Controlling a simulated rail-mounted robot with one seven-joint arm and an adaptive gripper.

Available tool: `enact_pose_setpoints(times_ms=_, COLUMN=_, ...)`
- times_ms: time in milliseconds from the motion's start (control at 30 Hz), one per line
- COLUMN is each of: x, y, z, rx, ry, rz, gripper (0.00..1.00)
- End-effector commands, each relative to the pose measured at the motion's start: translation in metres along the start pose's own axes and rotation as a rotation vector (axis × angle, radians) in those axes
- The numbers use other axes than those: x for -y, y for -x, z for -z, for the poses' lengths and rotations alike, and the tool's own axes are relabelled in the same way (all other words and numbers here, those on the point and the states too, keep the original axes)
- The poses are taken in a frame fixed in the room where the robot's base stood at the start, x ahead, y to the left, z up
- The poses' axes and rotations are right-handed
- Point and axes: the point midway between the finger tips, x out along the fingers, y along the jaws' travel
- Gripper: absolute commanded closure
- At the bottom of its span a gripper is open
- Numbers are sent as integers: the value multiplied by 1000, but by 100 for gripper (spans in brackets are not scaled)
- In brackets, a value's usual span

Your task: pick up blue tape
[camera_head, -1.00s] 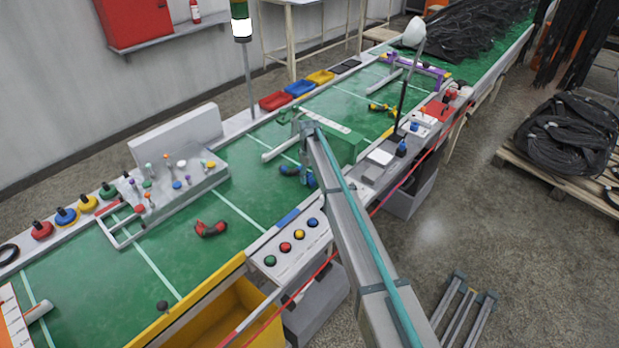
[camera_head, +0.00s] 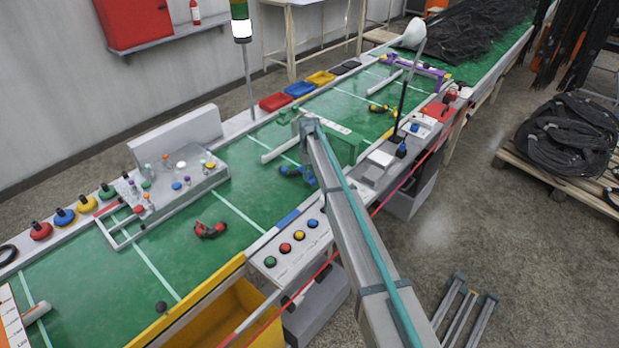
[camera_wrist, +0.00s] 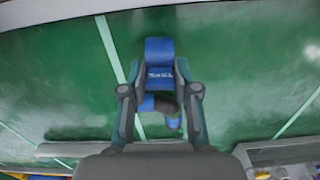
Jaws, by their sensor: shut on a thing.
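The blue tape (camera_wrist: 159,52) is a blue piece with the lettering "TAPE" on its front, in the middle of the wrist view. My gripper (camera_wrist: 160,92) has one finger on each side of it and is shut on it. A lower blue part and a dark piece show between the fingers below the lettering. In the head view the blue tape (camera_head: 289,171) shows at the end of my arm, over the green mat, and my gripper (camera_head: 309,174) is partly hidden by the arm. I cannot tell whether the tape touches the mat.
The green work surface (camera_head: 245,190) is clear around the tape. A red and black tool (camera_head: 211,230) lies to the left. A grey holder with small tools (camera_head: 180,185) stands beyond it. A button panel (camera_head: 291,244) and a yellow bin (camera_head: 225,320) are at the near edge.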

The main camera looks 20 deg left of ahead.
Motion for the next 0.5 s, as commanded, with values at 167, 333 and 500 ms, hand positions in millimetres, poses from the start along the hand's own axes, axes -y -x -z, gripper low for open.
enact_pose_setpoints(times_ms=167, x=3, y=22, z=-4, rx=-2, ry=0, rz=-1, gripper=84)
enact_pose_setpoints(times_ms=333, x=26, y=57, z=-29, rx=-4, ry=0, rz=-2, gripper=84)
enact_pose_setpoints(times_ms=500, x=51, y=84, z=-57, rx=-2, ry=0, rz=-1, gripper=84)
